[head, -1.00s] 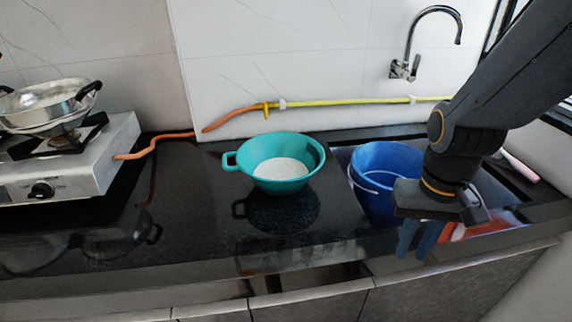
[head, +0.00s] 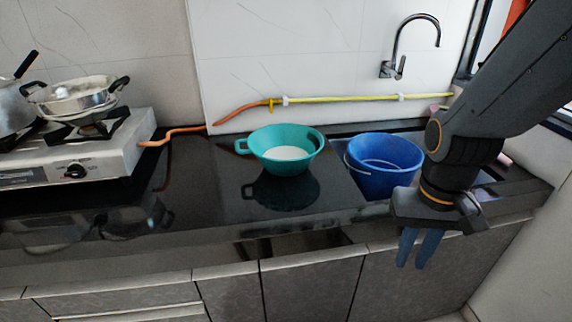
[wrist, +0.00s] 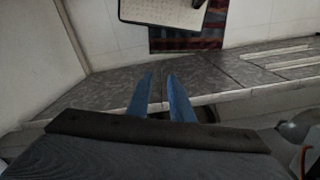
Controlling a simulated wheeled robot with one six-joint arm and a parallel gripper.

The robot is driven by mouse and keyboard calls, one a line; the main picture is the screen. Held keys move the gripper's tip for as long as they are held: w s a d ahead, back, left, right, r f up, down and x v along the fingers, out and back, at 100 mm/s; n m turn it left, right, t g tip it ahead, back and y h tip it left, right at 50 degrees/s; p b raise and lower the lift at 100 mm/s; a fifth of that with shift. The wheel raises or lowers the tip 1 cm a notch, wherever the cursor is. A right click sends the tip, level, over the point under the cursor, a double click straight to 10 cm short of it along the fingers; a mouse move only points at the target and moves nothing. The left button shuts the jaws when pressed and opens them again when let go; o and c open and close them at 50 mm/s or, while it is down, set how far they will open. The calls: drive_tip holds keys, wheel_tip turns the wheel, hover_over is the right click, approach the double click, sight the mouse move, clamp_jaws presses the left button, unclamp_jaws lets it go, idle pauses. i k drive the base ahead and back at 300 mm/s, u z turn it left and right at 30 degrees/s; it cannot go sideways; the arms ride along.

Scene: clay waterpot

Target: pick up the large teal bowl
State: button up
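The large teal bowl (head: 281,151) stands upright on the black counter in the head view, with a handle on its left side and a pale area inside. My gripper (head: 414,265) hangs at the lower right, fingers pointing down, in front of the counter edge. It is well to the right of the bowl and nearer to me. Its two blue fingers are apart with nothing between them. In the wrist view the gripper (wrist: 157,82) also shows a gap between the fingers. The bowl is not in the wrist view.
A blue bucket (head: 383,166) stands in the sink right of the bowl, under a tap (head: 394,66). A gas stove (head: 75,150) with pots (head: 80,95) is at the left. The counter left of the bowl is clear.

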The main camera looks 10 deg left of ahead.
sight(285, 149)
drive_tip(key=z, duration=0.9)
drive_tip(key=k, duration=1.5)
drive_tip(key=u, duration=2)
drive_tip(key=i, duration=1.5)
drive_tip(key=z, duration=0.05)
